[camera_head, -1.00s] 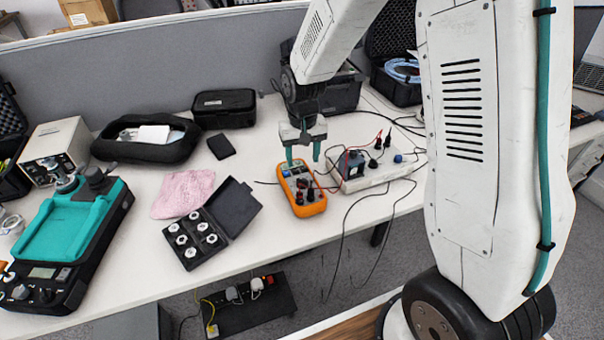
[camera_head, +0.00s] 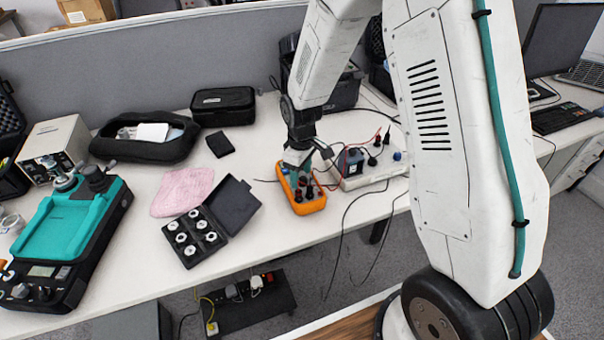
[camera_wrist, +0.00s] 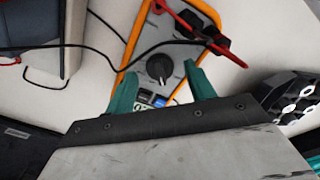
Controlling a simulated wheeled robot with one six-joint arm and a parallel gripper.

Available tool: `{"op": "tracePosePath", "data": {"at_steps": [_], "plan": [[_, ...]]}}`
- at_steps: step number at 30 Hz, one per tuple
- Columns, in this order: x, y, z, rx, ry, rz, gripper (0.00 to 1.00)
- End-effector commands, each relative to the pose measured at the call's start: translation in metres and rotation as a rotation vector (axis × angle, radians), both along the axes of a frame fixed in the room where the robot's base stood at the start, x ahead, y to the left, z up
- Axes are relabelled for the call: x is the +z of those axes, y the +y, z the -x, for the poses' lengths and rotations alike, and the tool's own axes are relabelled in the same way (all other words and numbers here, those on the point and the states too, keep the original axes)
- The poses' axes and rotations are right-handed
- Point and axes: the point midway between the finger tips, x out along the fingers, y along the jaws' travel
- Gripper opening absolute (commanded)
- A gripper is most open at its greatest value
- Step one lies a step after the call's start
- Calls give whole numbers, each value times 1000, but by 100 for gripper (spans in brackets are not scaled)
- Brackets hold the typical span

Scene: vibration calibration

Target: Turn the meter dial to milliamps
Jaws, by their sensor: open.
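The orange meter (camera_head: 311,208) lies on the table near its front edge, with red and black plugs in its front end. My gripper (camera_head: 303,176) is directly over its back part and hides much of its face in the head view. In the wrist view, the meter (camera_wrist: 131,50) has a round black dial (camera_wrist: 159,67) with a light pointer mark. The open green fingers of my gripper (camera_wrist: 162,84) stand on either side of the dial, apart from it. The setting labels are too small to read.
A white unit with terminals (camera_head: 372,177) stands just right of the meter, with loose leads around it. An open black case of weights (camera_head: 233,207) lies to the left, by a pink cloth (camera_head: 180,190). Black cables cross near the meter.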

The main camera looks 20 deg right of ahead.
Motion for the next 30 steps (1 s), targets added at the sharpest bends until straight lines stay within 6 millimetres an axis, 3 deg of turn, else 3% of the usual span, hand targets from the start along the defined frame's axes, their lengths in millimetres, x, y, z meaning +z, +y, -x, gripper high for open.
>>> {"op": "tracePosePath", "data": {"at_steps": [10,11,15,16,30], "plan": [[-7,0,0,-1,-1,-1,54],[-7,0,0,-1,-1,-1,52],[-7,0,0,-1,0,0,13],[-7,0,0,-1,0,0,10],[-7,0,0,-104,-1,0,10]]}}
